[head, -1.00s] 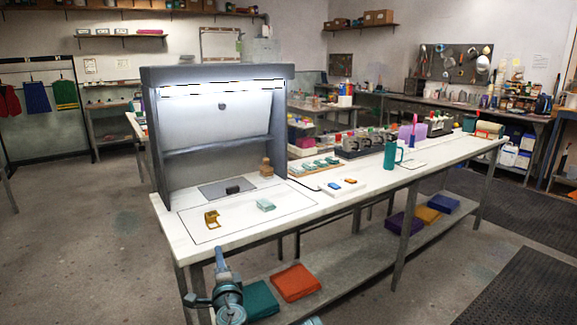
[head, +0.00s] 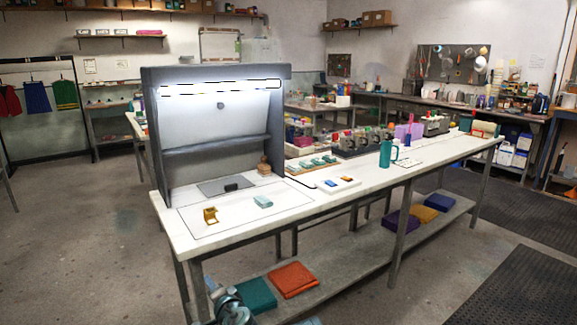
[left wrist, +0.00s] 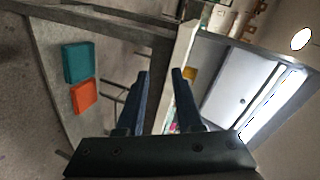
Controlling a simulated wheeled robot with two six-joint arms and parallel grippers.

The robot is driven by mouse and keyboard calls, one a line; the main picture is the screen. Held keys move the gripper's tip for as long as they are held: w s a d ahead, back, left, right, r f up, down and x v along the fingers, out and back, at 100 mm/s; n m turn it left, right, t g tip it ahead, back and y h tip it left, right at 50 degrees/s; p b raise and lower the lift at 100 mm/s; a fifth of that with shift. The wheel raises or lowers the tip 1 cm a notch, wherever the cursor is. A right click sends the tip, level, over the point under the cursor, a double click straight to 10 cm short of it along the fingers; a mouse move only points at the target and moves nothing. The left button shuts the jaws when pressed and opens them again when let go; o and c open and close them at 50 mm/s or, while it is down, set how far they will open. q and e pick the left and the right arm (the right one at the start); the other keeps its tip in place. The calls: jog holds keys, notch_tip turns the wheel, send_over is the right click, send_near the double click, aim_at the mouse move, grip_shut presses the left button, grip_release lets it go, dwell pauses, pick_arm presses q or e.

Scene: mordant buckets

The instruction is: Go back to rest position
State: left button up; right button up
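My left gripper shows in the left wrist view (left wrist: 161,78) with its two dark fingers apart and nothing between them. In the head view only part of my left arm shows, low at the bottom edge in front of the white-topped bench (head: 240,235). The left wrist view shows the bench tilted, with the fingers off to its side and clear of it. My right gripper is not seen in either view.
A grey lit hood (head: 215,125) stands on the bench's left end. A yellow-brown piece (head: 210,216) and a pale teal block (head: 263,201) lie before it. A teal mug (head: 386,154) stands further right. Folded teal (head: 257,295) and orange (head: 293,279) cloths lie on the lower shelf.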

pick_arm(q)
jog(key=s+d+f+n+g+h, duration=0.2)
jog(key=s+d+f+g+h, duration=0.1)
jog(key=s+d+f+g, duration=0.55)
jog(key=s+d+f+n+g+h, duration=0.25)
jog(key=s+d+f+g, duration=0.35)
jog(key=s, duration=0.5)
notch_tip(320, 180, up, 14)
jog(key=t+h+p, duration=0.1)
jog(key=t+p, duration=0.1)
jog(key=p, duration=1.3)
jog(key=shift+s, duration=0.35)
jog(key=shift+o, duration=0.2)
